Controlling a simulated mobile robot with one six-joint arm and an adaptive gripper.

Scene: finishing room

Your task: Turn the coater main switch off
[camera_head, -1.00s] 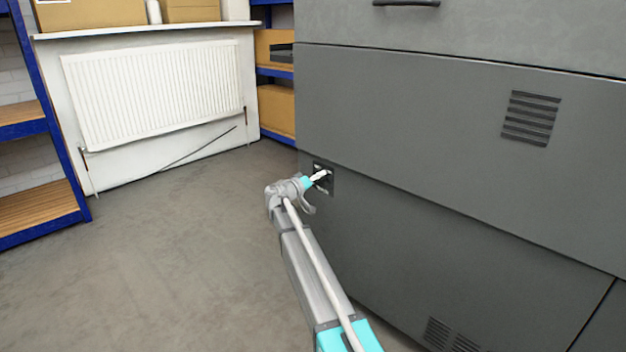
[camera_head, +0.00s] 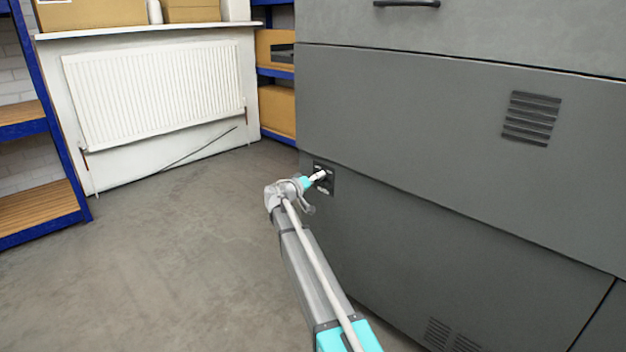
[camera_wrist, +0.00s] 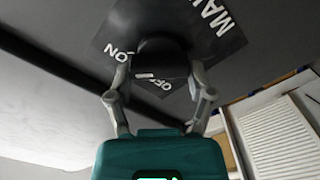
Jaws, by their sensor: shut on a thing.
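The coater (camera_head: 450,130) is a large grey cabinet filling the right of the head view. Its main switch plate (camera_head: 325,187) is a dark square low on the left part of the front, partly hidden by my gripper. In the wrist view the plate (camera_wrist: 222,42) carries white lettering reading "MA…", "ON" and "OFF". The black switch knob (camera_wrist: 160,62) stands in the middle of the plate, with a small white mark on it. My gripper (camera_wrist: 160,75) is shut on the knob, one finger on each side. It also shows at the plate in the head view (camera_head: 318,178).
A white radiator (camera_head: 155,92) hangs on the far wall at the left. A blue shelf rack (camera_head: 40,125) with wooden boards stands at the left edge. Cardboard boxes (camera_head: 90,12) sit above the radiator. The grey floor (camera_head: 150,260) left of my arm is clear.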

